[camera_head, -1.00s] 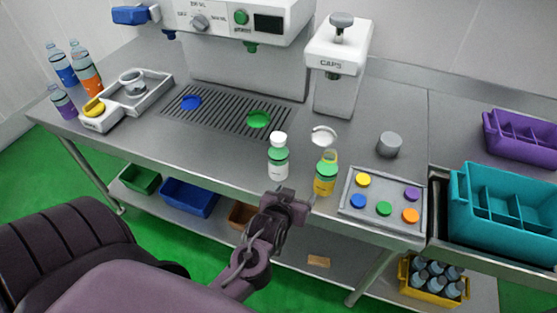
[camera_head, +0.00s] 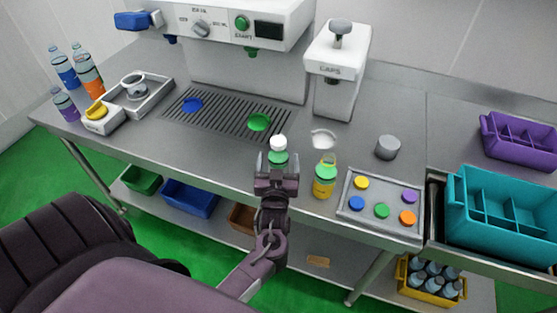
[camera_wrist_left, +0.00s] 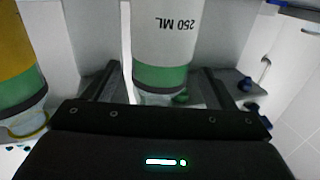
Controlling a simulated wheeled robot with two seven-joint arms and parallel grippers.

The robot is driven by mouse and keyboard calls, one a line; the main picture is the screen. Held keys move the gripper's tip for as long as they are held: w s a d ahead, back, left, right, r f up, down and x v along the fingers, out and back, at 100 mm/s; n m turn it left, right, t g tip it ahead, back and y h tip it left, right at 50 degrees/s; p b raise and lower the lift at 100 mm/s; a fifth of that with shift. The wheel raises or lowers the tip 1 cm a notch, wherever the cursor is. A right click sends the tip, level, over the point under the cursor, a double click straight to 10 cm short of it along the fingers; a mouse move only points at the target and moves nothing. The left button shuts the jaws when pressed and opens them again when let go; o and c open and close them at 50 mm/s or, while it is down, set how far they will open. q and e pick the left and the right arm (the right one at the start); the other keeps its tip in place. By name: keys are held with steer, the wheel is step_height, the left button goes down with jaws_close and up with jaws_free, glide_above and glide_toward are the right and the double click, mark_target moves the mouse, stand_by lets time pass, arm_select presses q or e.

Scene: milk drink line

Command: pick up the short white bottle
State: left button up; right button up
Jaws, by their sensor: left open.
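The short white bottle (camera_head: 278,158) has a white cap and a green band. It stands upright on the steel counter, and its lower part is hidden behind my left gripper (camera_head: 277,178) in the head view. In the left wrist view the white bottle (camera_wrist_left: 168,40) appears upside down, with "250 ML" on its side. It is between the two spread fingers of the left gripper (camera_wrist_left: 160,88), which is open. My right gripper does not show.
A yellow bottle with a green top (camera_head: 325,180) stands close to the right. Further right is a tray of coloured caps (camera_head: 347,210). The grated drip tray (camera_head: 215,115) lies back left.

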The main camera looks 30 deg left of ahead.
arm_select(q)
steer(key=shift+x, duration=1.25)
steer(key=c, duration=1.2)
steer(key=shift+c, duration=0.3)
steer(key=shift+r, duration=0.15)
